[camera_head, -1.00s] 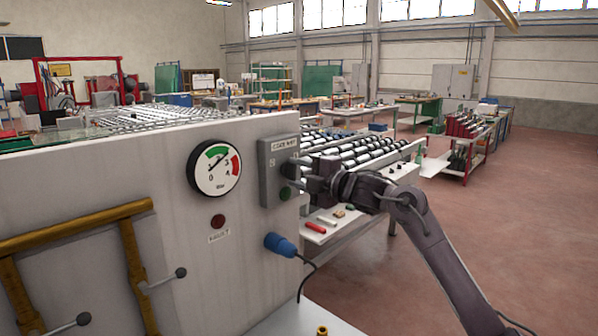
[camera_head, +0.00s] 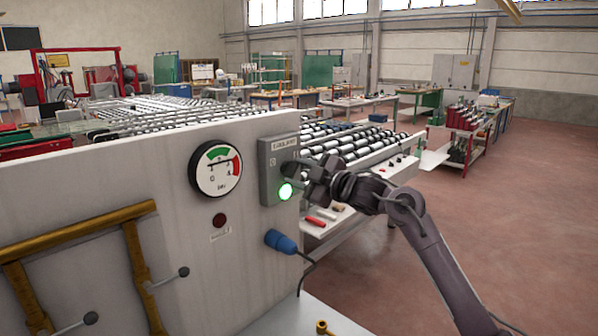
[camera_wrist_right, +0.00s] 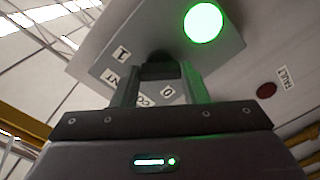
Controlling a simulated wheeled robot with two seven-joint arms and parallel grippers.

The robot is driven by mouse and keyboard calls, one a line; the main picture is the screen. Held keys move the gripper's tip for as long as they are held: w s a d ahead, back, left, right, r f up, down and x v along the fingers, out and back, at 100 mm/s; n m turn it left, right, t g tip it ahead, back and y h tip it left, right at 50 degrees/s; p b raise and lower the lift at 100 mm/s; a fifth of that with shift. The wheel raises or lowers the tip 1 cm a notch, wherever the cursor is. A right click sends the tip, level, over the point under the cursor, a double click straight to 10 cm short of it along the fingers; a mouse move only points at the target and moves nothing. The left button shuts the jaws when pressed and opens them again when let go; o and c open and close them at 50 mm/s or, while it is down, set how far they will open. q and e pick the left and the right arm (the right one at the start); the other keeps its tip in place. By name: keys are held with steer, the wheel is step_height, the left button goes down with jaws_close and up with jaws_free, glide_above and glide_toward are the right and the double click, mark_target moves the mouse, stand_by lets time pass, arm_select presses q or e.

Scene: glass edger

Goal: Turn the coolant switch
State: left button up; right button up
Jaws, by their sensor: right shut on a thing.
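The coolant switch box (camera_head: 268,180) is a grey box on the right end of the white machine panel, with a label at its top. A round lamp (camera_head: 285,192) low on the box glows green; it also shows bright in the right wrist view (camera_wrist_right: 203,22). My right gripper (camera_head: 300,169) reaches the box from the right. In the right wrist view its fingers (camera_wrist_right: 158,84) are shut on the dark switch knob (camera_wrist_right: 160,66), between the marks 0 and 1. The knob is hidden behind the gripper in the head view. My left gripper is not in view.
A pressure gauge (camera_head: 215,168) sits left of the box. Below are a dark red fault lamp (camera_head: 219,220) and a blue plug (camera_head: 281,241) with a cable. A yellow-brown frame (camera_head: 80,235) with levers is at left. Roller conveyors (camera_head: 350,142) lie behind; open floor is right.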

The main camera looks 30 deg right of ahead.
steer(key=shift+f, duration=0.15)
steer(key=o, duration=1)
steer(key=b+v, duration=0.3)
steer(key=v, duration=0.5)
steer(key=shift+w+b, duration=0.1)
steer(key=shift+b, duration=0.3)
